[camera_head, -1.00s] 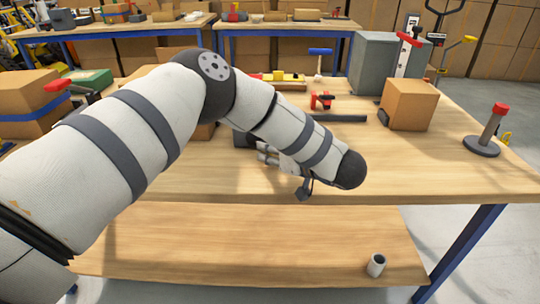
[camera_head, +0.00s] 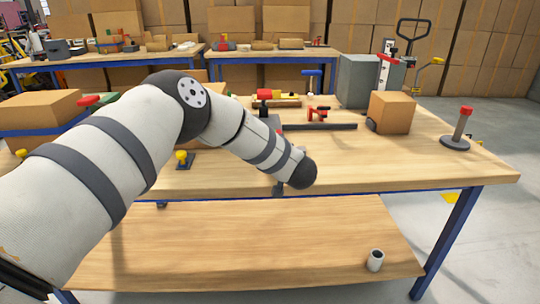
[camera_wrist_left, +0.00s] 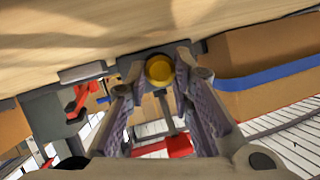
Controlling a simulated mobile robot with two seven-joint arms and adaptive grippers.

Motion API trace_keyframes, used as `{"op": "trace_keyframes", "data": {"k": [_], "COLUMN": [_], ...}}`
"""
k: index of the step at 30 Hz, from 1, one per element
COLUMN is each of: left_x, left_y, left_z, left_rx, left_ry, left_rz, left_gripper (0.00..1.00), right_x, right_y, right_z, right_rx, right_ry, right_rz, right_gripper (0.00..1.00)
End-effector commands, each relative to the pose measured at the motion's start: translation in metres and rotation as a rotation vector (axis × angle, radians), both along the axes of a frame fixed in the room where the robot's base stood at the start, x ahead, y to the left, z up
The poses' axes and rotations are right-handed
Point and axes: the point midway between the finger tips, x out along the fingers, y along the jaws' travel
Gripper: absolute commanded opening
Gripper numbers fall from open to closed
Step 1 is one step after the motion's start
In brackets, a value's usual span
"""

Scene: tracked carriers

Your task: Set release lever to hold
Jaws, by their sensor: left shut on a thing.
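A red-topped lever (camera_head: 264,94) stands behind my left forearm on the wooden table; its lower part is hidden in the head view. In the left wrist view its red handle (camera_wrist_left: 180,146) shows beyond the fingers, at the end of a thin stem. A round yellow knob (camera_wrist_left: 159,70) sits between the fingertips of my left gripper (camera_wrist_left: 158,77), which is shut on it. The head view hides these fingers behind my arm. I cannot tell which part is named the release lever. My right gripper is not in view.
A cardboard box (camera_head: 391,113) and a red-topped post (camera_head: 457,126) stand at the table's right. A blue-strapped box (camera_head: 45,110) is at the left, near a yellow-knobbed piece (camera_head: 183,158). A red clamp-like part (camera_head: 317,114) and dark bar (camera_head: 320,126) lie behind my wrist.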

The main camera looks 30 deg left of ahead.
Motion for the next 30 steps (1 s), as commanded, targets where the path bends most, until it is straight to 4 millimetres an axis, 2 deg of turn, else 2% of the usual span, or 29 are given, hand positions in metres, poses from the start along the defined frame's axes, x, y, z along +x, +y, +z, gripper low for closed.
{"op": "trace_keyframes", "data": {"k": [6, 19, 20, 22, 30], "left_x": [-0.0048, -0.0063, -0.0063, -0.0060, -0.0046], "left_y": [0.0075, 0.0110, 0.0110, 0.0105, 0.0071], "left_z": [-0.0013, -0.0030, -0.0030, -0.0030, -0.0016], "left_rx": [0.002, 0.004, 0.005, 0.004, 0.003], "left_ry": [0.002, 0.004, 0.003, 0.003, 0.001], "left_rz": [0.015, 0.022, 0.022, 0.020, 0.012], "left_gripper": [0.00, 0.00, 0.27, 0.42, 0.42], "right_x": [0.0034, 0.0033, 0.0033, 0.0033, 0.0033], "right_y": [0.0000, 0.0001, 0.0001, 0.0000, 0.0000], "right_z": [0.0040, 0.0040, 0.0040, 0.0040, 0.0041], "right_rx": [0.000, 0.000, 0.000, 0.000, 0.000], "right_ry": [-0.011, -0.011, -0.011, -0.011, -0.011], "right_rz": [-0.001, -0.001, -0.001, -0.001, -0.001], "right_gripper": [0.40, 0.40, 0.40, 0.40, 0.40]}}
